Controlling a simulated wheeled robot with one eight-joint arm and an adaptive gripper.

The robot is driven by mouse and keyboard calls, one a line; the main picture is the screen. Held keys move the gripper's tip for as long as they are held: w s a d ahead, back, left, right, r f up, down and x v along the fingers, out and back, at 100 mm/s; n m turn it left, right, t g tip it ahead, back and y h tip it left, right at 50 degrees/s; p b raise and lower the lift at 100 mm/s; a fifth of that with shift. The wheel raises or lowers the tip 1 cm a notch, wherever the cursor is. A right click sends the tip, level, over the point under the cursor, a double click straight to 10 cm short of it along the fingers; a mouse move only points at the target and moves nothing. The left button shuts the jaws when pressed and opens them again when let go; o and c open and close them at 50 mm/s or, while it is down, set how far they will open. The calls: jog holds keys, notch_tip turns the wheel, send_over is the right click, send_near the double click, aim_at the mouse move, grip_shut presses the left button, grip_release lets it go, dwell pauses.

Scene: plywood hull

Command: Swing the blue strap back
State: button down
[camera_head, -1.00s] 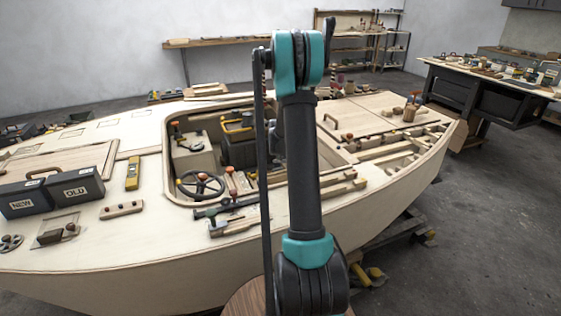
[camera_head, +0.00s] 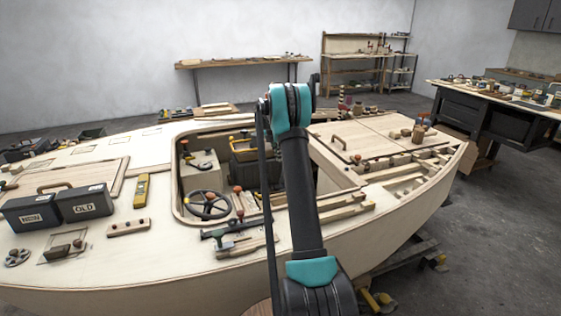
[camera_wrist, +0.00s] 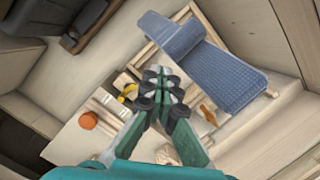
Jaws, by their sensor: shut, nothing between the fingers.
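The blue strap (camera_wrist: 218,78) shows in the wrist view as a wide woven band, right of and above my gripper. Its narrower upper-left part (camera_wrist: 165,32) lies over a pale wooden frame, and its broad part runs down to the right. My gripper (camera_wrist: 162,82) is shut and empty, with its fingertips to the left of the strap and apart from it in the picture. In the head view my arm reaches over the hull's cockpit, and neither the strap nor the fingertips can be made out there.
Below the fingers is a wooden tray (camera_wrist: 98,122) with an orange-red knob (camera_wrist: 88,121) and small yellow and dark items. In the head view a steering wheel (camera_head: 209,205) and levers stand in the cockpit.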

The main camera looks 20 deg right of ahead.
jog(key=shift+w, duration=0.3)
jog(key=shift+r, duration=0.1)
dwell(0.3)
